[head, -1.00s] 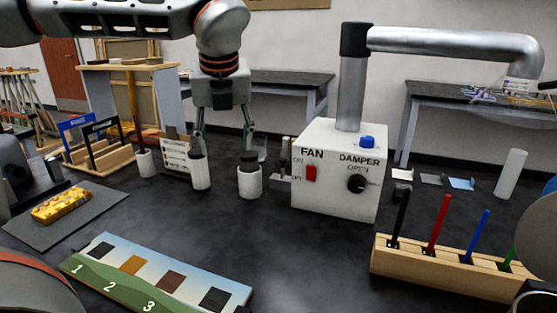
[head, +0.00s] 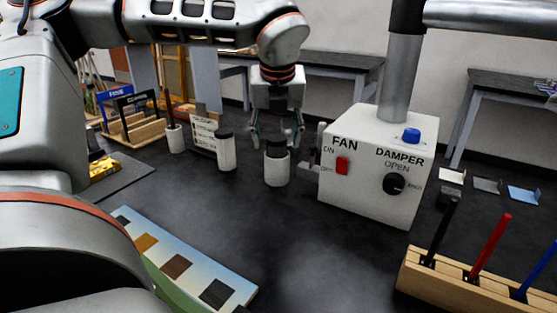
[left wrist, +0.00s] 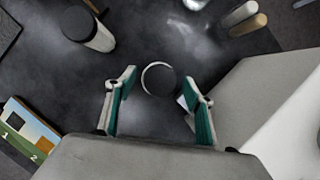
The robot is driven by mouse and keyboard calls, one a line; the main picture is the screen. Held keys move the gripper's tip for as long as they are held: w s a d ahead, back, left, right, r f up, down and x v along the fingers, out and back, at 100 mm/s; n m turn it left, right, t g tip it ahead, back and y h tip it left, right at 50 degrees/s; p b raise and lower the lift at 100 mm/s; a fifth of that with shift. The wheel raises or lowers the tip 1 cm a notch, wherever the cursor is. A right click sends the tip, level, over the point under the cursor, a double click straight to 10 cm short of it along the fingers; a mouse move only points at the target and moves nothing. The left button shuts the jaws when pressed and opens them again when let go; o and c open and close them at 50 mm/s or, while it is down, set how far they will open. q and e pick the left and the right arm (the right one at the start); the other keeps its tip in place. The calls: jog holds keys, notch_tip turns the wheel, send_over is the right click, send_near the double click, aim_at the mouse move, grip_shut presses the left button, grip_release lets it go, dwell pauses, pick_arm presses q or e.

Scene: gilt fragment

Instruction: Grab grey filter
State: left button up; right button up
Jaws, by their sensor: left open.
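Several flat cards lie right of the white box; the middle, grey one (head: 488,185) looks like a grey filter, but I cannot be sure. A white cylinder with a dark top (head: 277,172) stands upright on the dark table. My left gripper (head: 275,141) points down over this cylinder, open, with a finger on either side of its top. The left wrist view shows the cylinder's round dark top (left wrist: 158,79) between the spread fingers, apart from both. My right gripper is out of view.
The white fan and damper box (head: 370,168) stands close to the right of the gripper. Another dark-topped cylinder (head: 226,152) stands to the left. A numbered colour board (head: 190,262) and a wooden pen rack (head: 460,285) lie nearer. The table between them is clear.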

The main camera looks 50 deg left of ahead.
pick_arm(q)
jog(key=shift+f, duration=0.1)
jog(key=c, duration=1.4)
